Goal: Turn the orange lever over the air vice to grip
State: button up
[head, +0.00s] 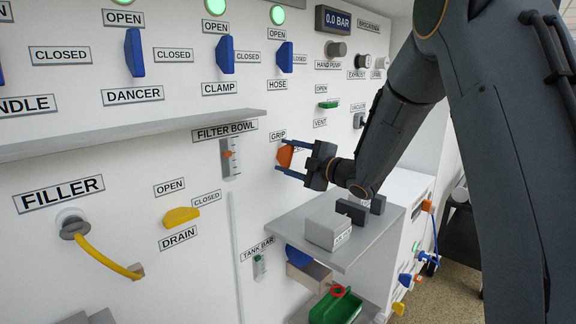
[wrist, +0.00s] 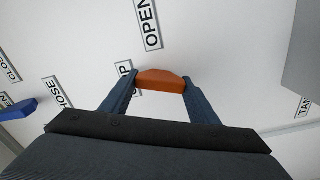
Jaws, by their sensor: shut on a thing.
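The orange lever (head: 285,155) sits on the white wall panel, below the GRIP label (head: 278,136) and above the grey shelf. My gripper (head: 281,156) reaches it from the right, one finger above and one below, shut on the lever. In the wrist view the orange lever (wrist: 161,81) lies between the two blue fingertips (wrist: 161,86), touching both sides. A second label right of the lever is mostly hidden by my gripper. The air vice (head: 338,224), a light grey block with dark jaws, appears to be the unit on the shelf under my wrist.
The grey shelf (head: 288,229) juts out below my gripper. A green VENT lever (head: 328,104) and a vacuum switch (head: 359,120) are above and right. The filter bowl gauge (head: 230,158) is to the left. A green tray (head: 335,306) stands under the shelf.

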jog(key=shift+f+n+b, duration=0.15)
jog(key=shift+n+b, duration=1.7)
jog(key=shift+n, duration=0.15)
jog(key=o, duration=1)
jog(key=shift+o, duration=0.2)
jog(key=v, duration=0.7)
jog(key=shift+s+d, duration=0.3)
jog(key=shift+s, duration=0.05)
